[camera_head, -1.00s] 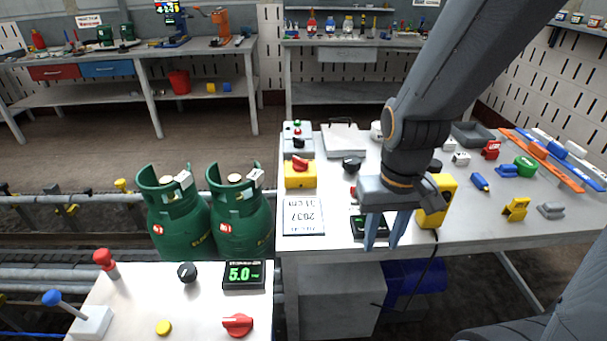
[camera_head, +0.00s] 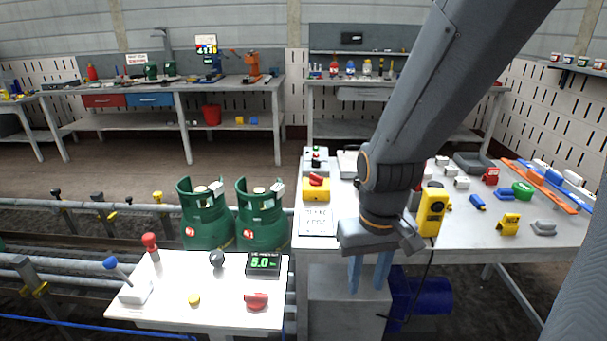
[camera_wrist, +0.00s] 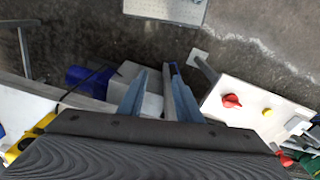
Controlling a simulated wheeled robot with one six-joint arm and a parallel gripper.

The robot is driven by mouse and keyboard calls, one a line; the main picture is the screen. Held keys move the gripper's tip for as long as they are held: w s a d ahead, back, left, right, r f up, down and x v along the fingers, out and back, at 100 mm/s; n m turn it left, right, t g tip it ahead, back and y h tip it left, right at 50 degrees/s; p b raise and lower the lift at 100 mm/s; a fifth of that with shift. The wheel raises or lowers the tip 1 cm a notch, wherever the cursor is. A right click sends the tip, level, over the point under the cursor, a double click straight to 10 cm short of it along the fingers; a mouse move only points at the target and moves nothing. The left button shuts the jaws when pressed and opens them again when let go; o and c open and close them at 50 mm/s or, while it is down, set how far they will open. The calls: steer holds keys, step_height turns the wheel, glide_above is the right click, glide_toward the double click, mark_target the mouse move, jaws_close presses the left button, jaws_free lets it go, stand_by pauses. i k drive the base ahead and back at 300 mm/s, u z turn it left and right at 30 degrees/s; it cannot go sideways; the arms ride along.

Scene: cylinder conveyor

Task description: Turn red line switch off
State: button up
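A red rotary knob (camera_head: 256,300) sits at the front right of the small white table (camera_head: 225,318). It also shows in the wrist view (camera_wrist: 232,101), right of my fingers. A second red switch (camera_head: 316,179) tops a yellow box (camera_head: 315,194) on the larger table; I cannot tell which is the red line switch. A red-topped lever (camera_head: 150,243) stands at the small table's back left. My gripper (camera_head: 368,287) points down, open and empty, in front of the larger table's edge, right of the small table and apart from both red switches.
A grey box (camera_head: 345,318) and a blue thing (camera_head: 425,297) are below my gripper.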

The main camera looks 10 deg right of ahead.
mark_target(315, 180)
steer(key=i, duration=0.95)
